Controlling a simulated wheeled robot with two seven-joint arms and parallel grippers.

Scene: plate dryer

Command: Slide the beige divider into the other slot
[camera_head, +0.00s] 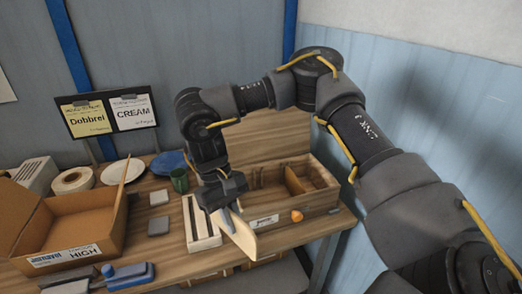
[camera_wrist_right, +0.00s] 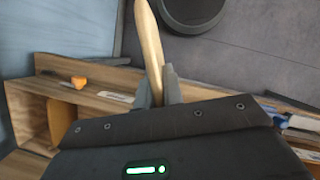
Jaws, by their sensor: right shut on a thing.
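The beige divider (camera_head: 240,235) is a thin light panel, held tilted in front of the wooden box's left end. In the right wrist view the divider (camera_wrist_right: 151,45) shows edge-on between the two fingers. My right gripper (camera_head: 229,203) is shut on it; the fingers also show in the right wrist view (camera_wrist_right: 157,92). The wooden box (camera_head: 320,199) lies to the right of the gripper, with a brown upright panel (camera_head: 293,181) inside. The divider is outside the box. I cannot make out the separate slots clearly. My left gripper is not in view.
A white slotted rack (camera_head: 203,243) stands just left of the divider. An orange object (camera_head: 296,215) is at the box's front.

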